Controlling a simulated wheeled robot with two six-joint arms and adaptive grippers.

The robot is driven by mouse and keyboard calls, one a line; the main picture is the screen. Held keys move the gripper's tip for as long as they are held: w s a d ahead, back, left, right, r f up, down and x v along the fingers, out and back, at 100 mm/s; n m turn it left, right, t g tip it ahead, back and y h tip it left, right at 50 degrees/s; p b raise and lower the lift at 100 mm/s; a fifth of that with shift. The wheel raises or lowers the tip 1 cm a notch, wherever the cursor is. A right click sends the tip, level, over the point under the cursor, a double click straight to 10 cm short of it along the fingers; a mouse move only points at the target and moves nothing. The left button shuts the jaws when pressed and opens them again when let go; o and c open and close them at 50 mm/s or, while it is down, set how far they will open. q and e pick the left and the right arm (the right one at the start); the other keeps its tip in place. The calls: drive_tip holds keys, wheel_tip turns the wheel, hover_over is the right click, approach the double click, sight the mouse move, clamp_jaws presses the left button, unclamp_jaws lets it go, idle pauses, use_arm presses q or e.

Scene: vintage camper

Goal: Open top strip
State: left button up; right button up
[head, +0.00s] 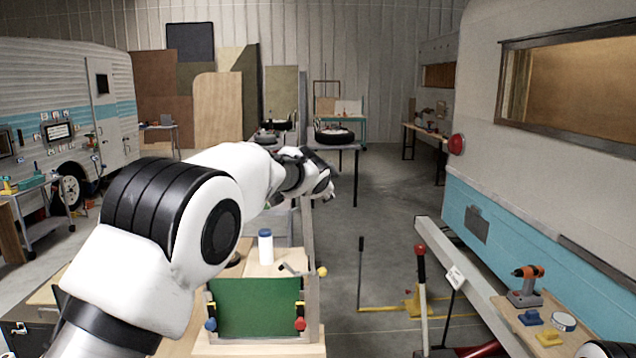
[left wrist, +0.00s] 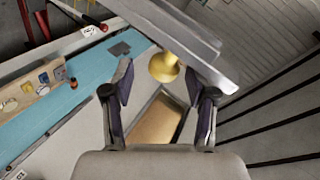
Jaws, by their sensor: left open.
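My left arm reaches forward across the head view, and its gripper (head: 322,188) hangs near the top of an upright wooden post (head: 307,232). In the left wrist view my left gripper (left wrist: 167,84) is open, with a gold-yellow round knob (left wrist: 163,66) between or just beyond its fingertips. The knob sits by a pale grey strip (left wrist: 190,38) crossing the top of that view. I cannot tell whether the fingers touch the knob. In the head view my arm hides the upper part of the frame. My right gripper is not in view.
Below the arm stands a green panel (head: 255,308) with a blue knob (head: 211,324), a red knob (head: 300,324) and a yellow knob (head: 321,271) nearby. A white bottle (head: 265,246) stands behind it. A camper (head: 560,150) flanks the right; open floor (head: 385,215) lies between.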

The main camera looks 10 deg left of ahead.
use_arm(q)
drive_tip(key=v, duration=0.9)
drive_tip(key=shift+s, duration=0.25)
